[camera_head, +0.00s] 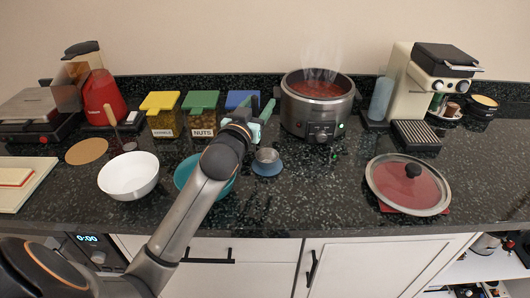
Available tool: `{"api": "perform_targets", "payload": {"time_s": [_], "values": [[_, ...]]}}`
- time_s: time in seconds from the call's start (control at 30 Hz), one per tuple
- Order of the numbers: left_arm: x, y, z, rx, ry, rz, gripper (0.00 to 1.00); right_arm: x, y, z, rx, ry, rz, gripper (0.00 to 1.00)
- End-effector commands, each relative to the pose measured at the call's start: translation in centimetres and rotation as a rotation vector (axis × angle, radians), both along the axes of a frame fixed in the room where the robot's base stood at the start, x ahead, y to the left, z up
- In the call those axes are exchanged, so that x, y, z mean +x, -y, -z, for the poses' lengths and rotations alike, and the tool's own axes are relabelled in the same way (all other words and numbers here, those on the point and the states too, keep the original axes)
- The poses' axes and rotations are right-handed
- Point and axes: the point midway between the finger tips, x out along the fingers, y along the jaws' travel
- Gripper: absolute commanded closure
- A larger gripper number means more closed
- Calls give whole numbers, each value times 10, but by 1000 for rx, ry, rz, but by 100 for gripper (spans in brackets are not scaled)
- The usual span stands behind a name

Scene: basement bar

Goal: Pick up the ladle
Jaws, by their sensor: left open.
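A small metallic bowl-shaped piece (266,155), which looks like the ladle's bowl, rests on a round blue rest (266,169) on the dark counter. I cannot make out its handle, which may be behind my gripper. My left gripper (262,110) has teal fingers and is just behind and above this piece, left of the steaming pot. It is open, and I see nothing held in it. My left arm reaches in from the lower left and covers part of the teal bowl. My right gripper is not in view.
A steaming pot (317,107) of red food stands close on the right. Lidded jars (201,118) stand behind the arm. A white bowl (129,177) and a teal bowl (188,178) are left. A glass lid (408,186) lies right. The front middle counter is clear.

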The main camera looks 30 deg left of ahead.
Motion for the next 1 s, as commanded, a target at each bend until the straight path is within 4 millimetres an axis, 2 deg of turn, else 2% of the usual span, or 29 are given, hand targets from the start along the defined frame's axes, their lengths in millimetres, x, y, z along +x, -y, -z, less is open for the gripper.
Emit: {"api": "perform_targets", "payload": {"time_s": [0.1,0.37,0.83,1.0], "values": [[8,-2,0,0,-1,0,44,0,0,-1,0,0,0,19],[9,-2,0,0,0,1,45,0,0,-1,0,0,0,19],[8,-2,0,0,-1,0,98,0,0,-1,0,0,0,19],[8,-2,0,0,-1,0,100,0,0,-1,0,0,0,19]]}}
